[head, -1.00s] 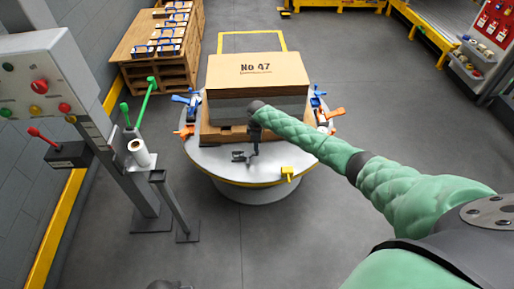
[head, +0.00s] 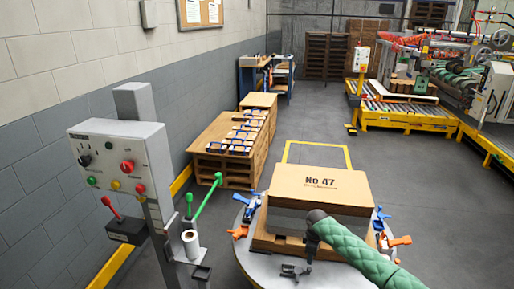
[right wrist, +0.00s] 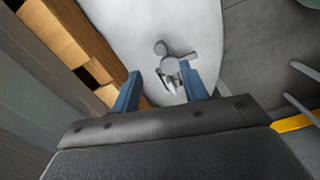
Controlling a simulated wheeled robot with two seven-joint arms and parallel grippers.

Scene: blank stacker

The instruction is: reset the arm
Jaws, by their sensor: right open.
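My right arm, in a green padded sleeve (head: 360,259), reaches in from the lower right of the head view. Its dark gripper (head: 309,250) hangs at the near side of the carton stack, above the round grey table. In the right wrist view the two blue fingers of the right gripper (right wrist: 161,88) stand apart with nothing held between them. Beyond them a grey toggle clamp (right wrist: 170,63) sits on the pale tabletop (right wrist: 130,18). My left gripper is in neither current view.
A control panel (head: 118,160) stands left. Wooden pallets (head: 215,136) line the wall. Open floor lies right of the table.

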